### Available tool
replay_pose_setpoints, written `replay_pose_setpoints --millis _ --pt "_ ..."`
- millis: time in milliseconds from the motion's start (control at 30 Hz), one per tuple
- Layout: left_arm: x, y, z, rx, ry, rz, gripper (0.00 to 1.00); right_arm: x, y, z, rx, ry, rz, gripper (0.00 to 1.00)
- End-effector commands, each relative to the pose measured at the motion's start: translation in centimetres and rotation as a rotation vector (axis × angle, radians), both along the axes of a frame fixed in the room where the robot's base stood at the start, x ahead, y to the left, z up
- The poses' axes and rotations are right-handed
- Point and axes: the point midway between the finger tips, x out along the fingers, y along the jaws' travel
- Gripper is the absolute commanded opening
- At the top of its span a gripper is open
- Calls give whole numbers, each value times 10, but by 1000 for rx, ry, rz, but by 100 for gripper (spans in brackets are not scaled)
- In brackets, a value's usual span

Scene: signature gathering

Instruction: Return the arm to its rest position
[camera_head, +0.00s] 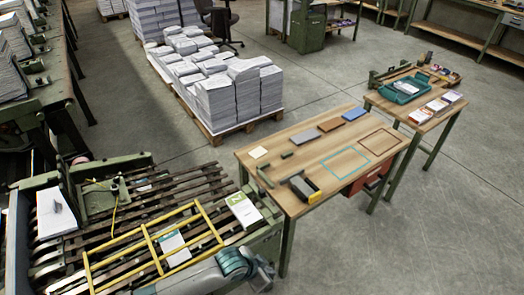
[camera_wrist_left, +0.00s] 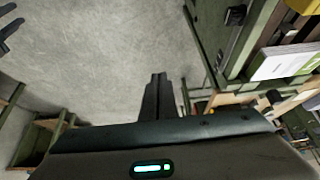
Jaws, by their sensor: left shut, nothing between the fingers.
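My left arm enters the head view at the bottom edge, with a grey link and a teal joint. Its dark left gripper (camera_head: 264,276) is low over the near right corner of the slatted machine bed, close to the table's left end. In the left wrist view the fingers of the left gripper (camera_wrist_left: 156,95) are together, with nothing between them and bare concrete floor behind. My right gripper does not show in the head view.
A wooden table (camera_head: 310,150) holds flat blocks, outlined areas and a yellow-black tool (camera_head: 303,188). The slatted bed (camera_head: 140,205) carries a yellow frame (camera_head: 151,240) and a white-green booklet (camera_head: 243,209). Paper stacks (camera_head: 228,98) stand behind. Floor at right is clear.

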Motion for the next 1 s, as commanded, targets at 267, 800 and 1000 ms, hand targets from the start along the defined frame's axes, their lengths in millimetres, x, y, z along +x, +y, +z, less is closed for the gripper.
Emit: replay_pose_setpoints --millis 267,800,1000 --pt "7 11 -33 -8 4 64 0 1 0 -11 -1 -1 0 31" --pt "2 77 -170 0 35 305 0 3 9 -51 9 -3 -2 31" --pt "-39 131 -262 38 74 442 0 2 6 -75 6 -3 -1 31"
